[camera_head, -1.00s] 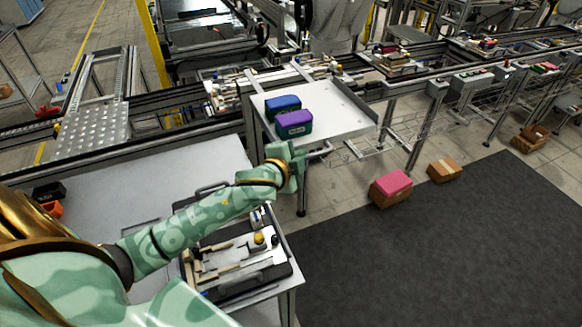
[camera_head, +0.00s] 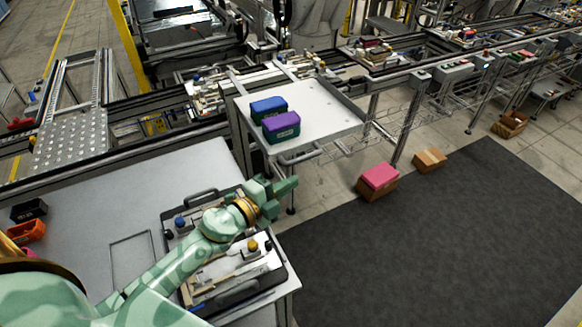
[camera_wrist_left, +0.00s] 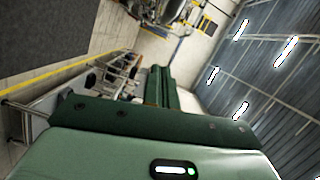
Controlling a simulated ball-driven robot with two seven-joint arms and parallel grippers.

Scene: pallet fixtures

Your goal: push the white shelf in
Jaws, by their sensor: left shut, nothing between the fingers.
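The white shelf (camera_head: 325,108) is a flat tray with a raised rim and a handle bar along its front edge. It stands out from the conveyor line in the head view. A blue box (camera_head: 268,107) and a purple-and-green box (camera_head: 281,126) sit on its left part. My left gripper (camera_head: 286,185) is shut and empty, in front of and below the shelf's front left corner, apart from it. In the left wrist view its shut fingers (camera_wrist_left: 160,88) point away from the camera. My right gripper is not in view.
A grey table (camera_head: 90,200) with a black fixture case (camera_head: 235,290) lies below my left arm. A pink-topped carton (camera_head: 378,181) and a brown carton (camera_head: 430,159) stand on the floor to the right. The dark mat (camera_head: 440,240) is clear.

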